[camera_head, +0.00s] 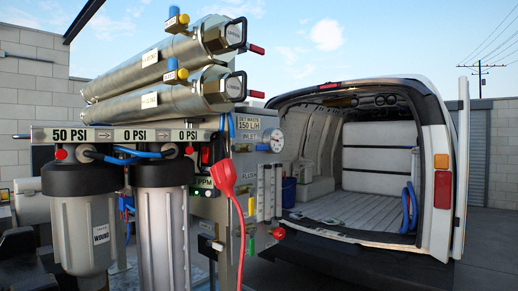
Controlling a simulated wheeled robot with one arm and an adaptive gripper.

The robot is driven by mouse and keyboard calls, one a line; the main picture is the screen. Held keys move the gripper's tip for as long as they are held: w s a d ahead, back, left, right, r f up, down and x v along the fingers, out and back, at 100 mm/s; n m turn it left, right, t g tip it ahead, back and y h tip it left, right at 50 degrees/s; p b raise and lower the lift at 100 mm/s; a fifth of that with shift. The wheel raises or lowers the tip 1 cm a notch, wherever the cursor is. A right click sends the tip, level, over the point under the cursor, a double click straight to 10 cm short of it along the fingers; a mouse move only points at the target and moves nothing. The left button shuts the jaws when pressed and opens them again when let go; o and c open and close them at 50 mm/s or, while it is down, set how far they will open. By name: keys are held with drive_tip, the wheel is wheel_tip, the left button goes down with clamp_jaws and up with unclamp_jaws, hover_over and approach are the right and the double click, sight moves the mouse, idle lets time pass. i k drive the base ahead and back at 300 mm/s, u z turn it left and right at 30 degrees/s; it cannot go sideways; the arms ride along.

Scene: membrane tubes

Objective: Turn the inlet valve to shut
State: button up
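A water treatment unit with two steel membrane tubes (160,68) fills the left half of the head view. A red knob (278,233) sticks out low on the right side of the unit. Red-tipped handles (257,49) and (256,94) show at the tube ends. My gripper is not in view.
Two grey filter housings (85,222) and (163,225) hang under a bar (125,135) reading 50 PSI, 0 PSI, 0 PSI. A red plug (221,178) hangs on a red cord in front of the panel. An open white van (428,110) stands at right; paving is clear at far right.

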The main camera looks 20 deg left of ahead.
sight(251, 148)
drive_tip(key=u, duration=0.8)
drive_tip(key=i, duration=0.8)
drive_tip(key=u, duration=0.95)
